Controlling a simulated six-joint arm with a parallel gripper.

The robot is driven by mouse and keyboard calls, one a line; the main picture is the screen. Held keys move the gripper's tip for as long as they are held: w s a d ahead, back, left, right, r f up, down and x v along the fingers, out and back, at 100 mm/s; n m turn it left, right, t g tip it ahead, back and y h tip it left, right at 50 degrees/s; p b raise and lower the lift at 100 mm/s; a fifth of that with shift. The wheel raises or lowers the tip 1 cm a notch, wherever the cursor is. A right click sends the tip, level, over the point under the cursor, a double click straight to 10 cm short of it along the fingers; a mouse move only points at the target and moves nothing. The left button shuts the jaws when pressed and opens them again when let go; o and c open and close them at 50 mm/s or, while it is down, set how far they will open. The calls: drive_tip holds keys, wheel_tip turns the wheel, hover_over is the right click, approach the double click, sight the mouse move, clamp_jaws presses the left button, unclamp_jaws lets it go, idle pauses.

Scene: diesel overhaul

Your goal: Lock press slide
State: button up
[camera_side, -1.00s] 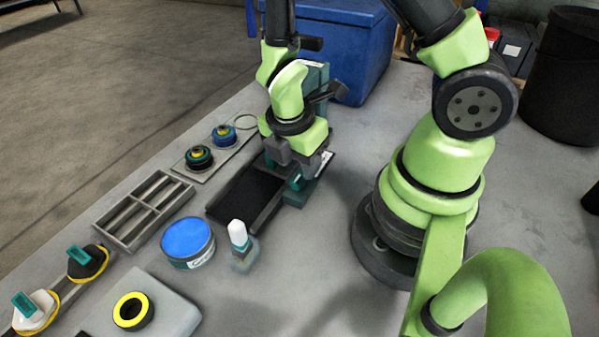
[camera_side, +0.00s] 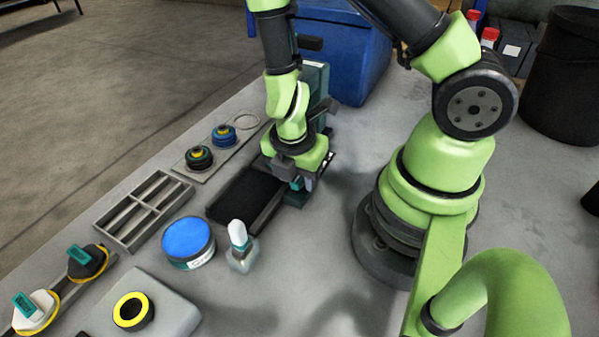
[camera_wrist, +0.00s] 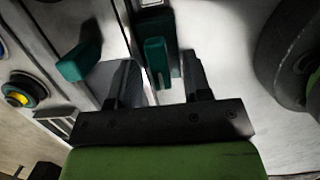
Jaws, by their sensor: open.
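The press (camera_side: 316,80) stands at the back of the bench, a teal upright with a dark bed (camera_side: 245,197) in front of it. My gripper (camera_side: 295,184) is low at the press's right side, pointing down. In the wrist view my gripper (camera_wrist: 155,82) is open, its two dark fingers apart. A teal upright tab (camera_wrist: 156,62) shows between and just beyond the fingers; I cannot tell whether they touch it. A second teal block (camera_wrist: 78,60) lies left of the fingers. My wrist hides much of the press in the side view.
A divided grey tray (camera_side: 145,210), a blue-topped tin (camera_side: 188,241) and a white-capped bottle (camera_side: 240,245) stand near the press. A plate with ringed parts (camera_side: 200,157) lies to its left. A blue bin (camera_side: 345,50) is behind.

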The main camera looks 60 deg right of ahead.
clamp_jaws()
drive_tip(key=m, duration=0.4)
drive_tip(key=shift+w+m+g, duration=0.15)
drive_tip(key=shift+m+g, duration=0.25)
drive_tip(key=m+g, duration=0.1)
drive_tip(key=m, duration=0.3)
drive_tip(key=shift+d+y, duration=0.15)
drive_tip(key=shift+y, duration=0.15)
drive_tip(key=shift+m, duration=0.5)
